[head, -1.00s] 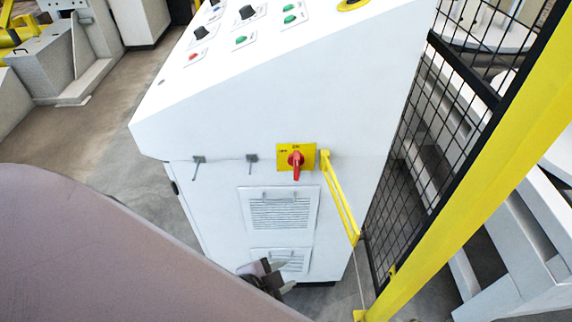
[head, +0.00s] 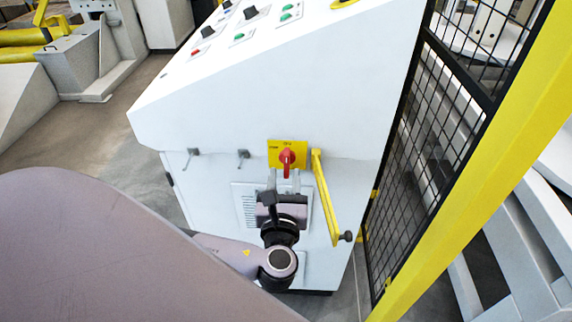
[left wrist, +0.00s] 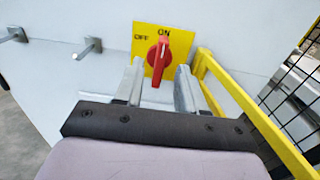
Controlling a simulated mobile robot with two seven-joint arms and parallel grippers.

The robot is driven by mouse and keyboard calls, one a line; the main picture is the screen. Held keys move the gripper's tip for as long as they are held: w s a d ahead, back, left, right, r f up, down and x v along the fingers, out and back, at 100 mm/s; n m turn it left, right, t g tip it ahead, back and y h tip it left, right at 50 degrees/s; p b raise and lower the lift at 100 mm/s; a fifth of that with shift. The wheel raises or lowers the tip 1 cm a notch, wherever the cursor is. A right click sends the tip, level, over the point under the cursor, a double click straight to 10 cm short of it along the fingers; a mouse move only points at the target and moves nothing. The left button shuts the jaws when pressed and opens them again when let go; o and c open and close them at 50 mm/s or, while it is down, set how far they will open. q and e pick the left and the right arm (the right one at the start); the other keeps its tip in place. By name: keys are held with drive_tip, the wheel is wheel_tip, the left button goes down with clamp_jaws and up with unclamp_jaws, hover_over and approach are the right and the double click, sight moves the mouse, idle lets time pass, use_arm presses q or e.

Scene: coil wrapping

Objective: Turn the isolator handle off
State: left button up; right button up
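The red isolator handle (head: 287,161) sits on a yellow plate (head: 273,152) on the side of the white cabinet. In the left wrist view the handle (left wrist: 158,56) stands upright, with ON above it and OFF to its upper left. My left gripper (head: 285,174) is just below the handle in the head view. In the left wrist view its two fingers (left wrist: 158,78) are spread apart, one to each side of the handle's lower part, with gaps; contact does not show. My right gripper is not in view.
A yellow bar (head: 325,198) stands out close to the right of the handle. Two grey pegs (head: 243,155) stick out to the left. A yellow post (head: 470,170) and black mesh fence (head: 435,120) are on the right. Knobs and buttons (head: 248,13) are on the sloped top.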

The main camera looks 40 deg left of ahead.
sight(286, 164)
use_arm(q)
drive_tip(key=shift+x, duration=2.3)
drive_tip(key=shift+d, duration=0.1)
clamp_jaws()
